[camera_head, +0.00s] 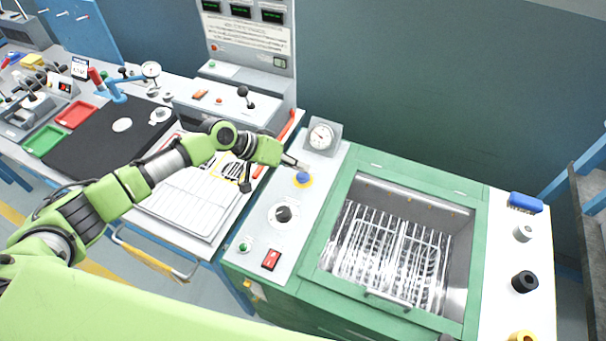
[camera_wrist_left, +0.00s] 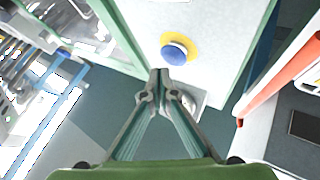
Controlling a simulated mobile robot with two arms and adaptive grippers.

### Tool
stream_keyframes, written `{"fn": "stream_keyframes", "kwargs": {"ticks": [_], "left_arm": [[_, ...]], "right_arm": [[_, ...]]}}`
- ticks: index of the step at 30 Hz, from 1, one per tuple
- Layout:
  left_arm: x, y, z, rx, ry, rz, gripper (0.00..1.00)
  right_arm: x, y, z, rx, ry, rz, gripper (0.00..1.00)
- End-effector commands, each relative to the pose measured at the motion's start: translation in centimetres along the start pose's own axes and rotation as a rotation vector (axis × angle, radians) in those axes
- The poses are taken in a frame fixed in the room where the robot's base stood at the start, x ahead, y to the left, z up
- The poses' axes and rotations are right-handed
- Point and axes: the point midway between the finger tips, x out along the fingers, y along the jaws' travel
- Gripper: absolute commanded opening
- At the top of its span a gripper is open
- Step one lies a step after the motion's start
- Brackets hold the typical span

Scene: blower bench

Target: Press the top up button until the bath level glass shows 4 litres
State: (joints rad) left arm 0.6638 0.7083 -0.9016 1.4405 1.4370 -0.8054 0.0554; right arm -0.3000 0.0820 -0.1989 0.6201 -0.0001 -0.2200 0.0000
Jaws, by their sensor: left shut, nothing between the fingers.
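A blue push button (camera_head: 302,177) on a yellow ring sits on the light grey panel of the green bath unit. The button also shows in the left wrist view (camera_wrist_left: 174,50). My left gripper (camera_head: 296,163) is shut and empty, with its fingertips close beside the button in the head view. In the left wrist view the closed tips (camera_wrist_left: 160,75) lie just below the button in the picture; I cannot tell whether they touch it. I cannot make out a level glass or its reading. My right gripper is not in view.
The panel also bears a round dial gauge (camera_head: 321,137), a black knob (camera_head: 284,214), a green button (camera_head: 244,246) and a red switch (camera_head: 271,259). A bench with trays and a black mat (camera_head: 95,150) is left.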

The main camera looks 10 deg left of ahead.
Motion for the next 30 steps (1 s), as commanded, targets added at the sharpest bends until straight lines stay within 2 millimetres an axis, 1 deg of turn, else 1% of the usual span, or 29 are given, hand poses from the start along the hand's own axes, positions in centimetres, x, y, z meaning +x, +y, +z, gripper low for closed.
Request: {"fn": "stream_keyframes", "kwargs": {"ticks": [9, 18, 30], "left_arm": [[0.01, -0.02, 0.01, 0.0, 0.0, 0.0, 0.0], [0.61, -0.48, 0.49, -0.001, 0.0, 0.0, 0.0], [0.61, -0.46, 0.46, 0.0, 0.0, 0.0, 0.0]], "right_arm": [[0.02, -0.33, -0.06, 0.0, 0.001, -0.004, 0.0], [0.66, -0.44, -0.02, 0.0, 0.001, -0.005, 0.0], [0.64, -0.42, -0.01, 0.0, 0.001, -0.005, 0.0]]}}
